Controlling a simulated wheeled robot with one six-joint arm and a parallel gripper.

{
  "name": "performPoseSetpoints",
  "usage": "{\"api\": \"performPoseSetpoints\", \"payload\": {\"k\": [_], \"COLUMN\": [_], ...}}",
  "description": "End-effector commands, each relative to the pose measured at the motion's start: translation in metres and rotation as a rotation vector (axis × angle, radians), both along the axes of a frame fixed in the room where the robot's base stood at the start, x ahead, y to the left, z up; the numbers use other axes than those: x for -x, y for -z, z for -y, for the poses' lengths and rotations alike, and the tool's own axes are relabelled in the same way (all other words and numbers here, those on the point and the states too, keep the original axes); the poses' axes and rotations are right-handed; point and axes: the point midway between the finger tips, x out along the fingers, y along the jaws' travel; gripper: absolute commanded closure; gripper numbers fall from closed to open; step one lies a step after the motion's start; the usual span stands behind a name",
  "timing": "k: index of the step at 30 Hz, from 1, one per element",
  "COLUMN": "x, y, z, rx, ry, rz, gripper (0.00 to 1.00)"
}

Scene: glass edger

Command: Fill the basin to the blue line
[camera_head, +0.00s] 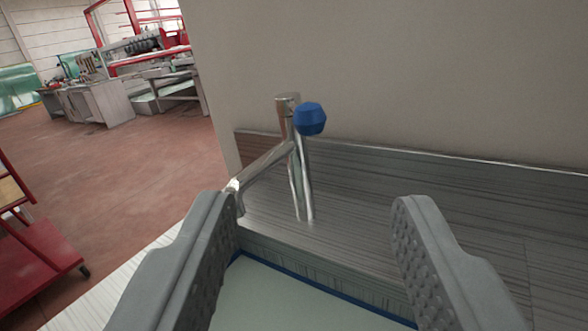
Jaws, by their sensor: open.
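A chrome tap (300,180) stands upright on the metal ledge behind the basin, with a blue faceted knob (310,119) near its top. Its spout slants down to the left, and the end is partly hidden by my left finger. The basin (275,300) shows at the bottom between my fingers. A blue line (315,286) runs along its inner wall, bordering a smooth pale green surface; I cannot tell whether that is water or the bottom. My gripper (312,204) is open and empty, its fingers wide apart, on the near side of the tap.
A striped metal splashback (420,190) and a plain beige wall (400,70) stand behind the tap. A red cart (35,262) is at the lower left. Grey workbenches (95,105) and red racks are far off at the upper left. The reddish floor (130,170) between is clear.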

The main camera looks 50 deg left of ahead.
Motion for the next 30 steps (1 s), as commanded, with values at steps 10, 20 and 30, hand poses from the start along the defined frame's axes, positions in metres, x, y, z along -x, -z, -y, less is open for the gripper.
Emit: {"api": "performPoseSetpoints", "payload": {"k": [10, 20, 30], "x": [-0.017, -0.050, -0.089], "y": [0.020, 0.021, 0.020], "z": [-0.012, -0.053, -0.098], "rx": [-0.003, -0.004, -0.003], "ry": [-0.077, -0.076, -0.074], "rz": [-0.061, -0.061, -0.059], "gripper": [0.52, 0.52, 0.52]}}
